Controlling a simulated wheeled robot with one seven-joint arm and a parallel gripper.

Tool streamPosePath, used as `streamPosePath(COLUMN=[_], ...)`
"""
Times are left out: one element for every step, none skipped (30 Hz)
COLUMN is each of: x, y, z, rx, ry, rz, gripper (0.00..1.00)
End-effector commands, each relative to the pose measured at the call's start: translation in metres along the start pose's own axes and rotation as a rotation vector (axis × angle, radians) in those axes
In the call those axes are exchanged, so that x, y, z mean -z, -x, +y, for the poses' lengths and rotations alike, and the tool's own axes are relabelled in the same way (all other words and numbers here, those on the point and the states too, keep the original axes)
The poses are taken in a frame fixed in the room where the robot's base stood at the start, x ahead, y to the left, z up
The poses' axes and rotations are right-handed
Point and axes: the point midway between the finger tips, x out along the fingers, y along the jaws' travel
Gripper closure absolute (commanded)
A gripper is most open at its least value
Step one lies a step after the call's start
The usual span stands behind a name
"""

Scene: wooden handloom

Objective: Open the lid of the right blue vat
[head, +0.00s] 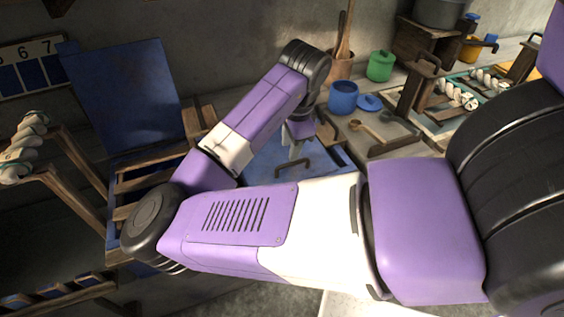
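The right blue vat's lid (258,171) lies flat in the middle of the view, partly hidden by my arm. A dark bar handle (293,162) stands on it. My gripper (296,151) points down over the lid, close to the handle, apparently at its far side. I cannot tell whether it touches the handle. Its fingers are small and partly blurred together, so their opening does not show. To the left, another blue lid (122,95) stands raised behind a slatted wooden frame (150,178).
A wooden stand with white yarn (25,148) is at the left. The wall is close behind.

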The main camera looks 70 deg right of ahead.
Motion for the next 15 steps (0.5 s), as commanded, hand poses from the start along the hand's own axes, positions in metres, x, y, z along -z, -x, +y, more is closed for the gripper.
streamPosePath(x=[0.0, 0.0, 0.0, 0.001, 0.001, 0.001, 0.001, 0.0, 0.001, 0.001, 0.001, 0.001, 0.001, 0.001, 0.001], y=[-0.006, -0.01, -0.016, -0.02, -0.025, -0.032, -0.036, -0.041, -0.047, -0.051, -0.055, -0.059, -0.062, -0.065, -0.068], z=[0.0, 0.001, 0.001, 0.001, 0.001, 0.001, 0.0, 0.0, 0.0, 0.0, 0.0, 0.0, 0.0, 0.0, -0.001], rx=[-0.001, -0.003, -0.003, -0.002, -0.001, -0.002, -0.001, -0.001, 0.0, 0.0, 0.0, 0.0, 0.001, 0.002, 0.002], ry=[0.0, 0.0, 0.0, 0.001, 0.0, 0.001, 0.003, 0.002, 0.002, 0.002, 0.002, 0.001, 0.001, 0.001, 0.001], rz=[0.001, 0.001, 0.002, 0.002, 0.002, 0.002, 0.003, 0.002, 0.002, 0.002, 0.002, 0.002, 0.003, 0.003, 0.003], gripper=[0.66, 0.66, 0.66, 0.66, 0.66, 0.66, 0.66, 0.66, 0.66, 0.66, 0.66, 0.66, 0.66, 0.66, 0.66])
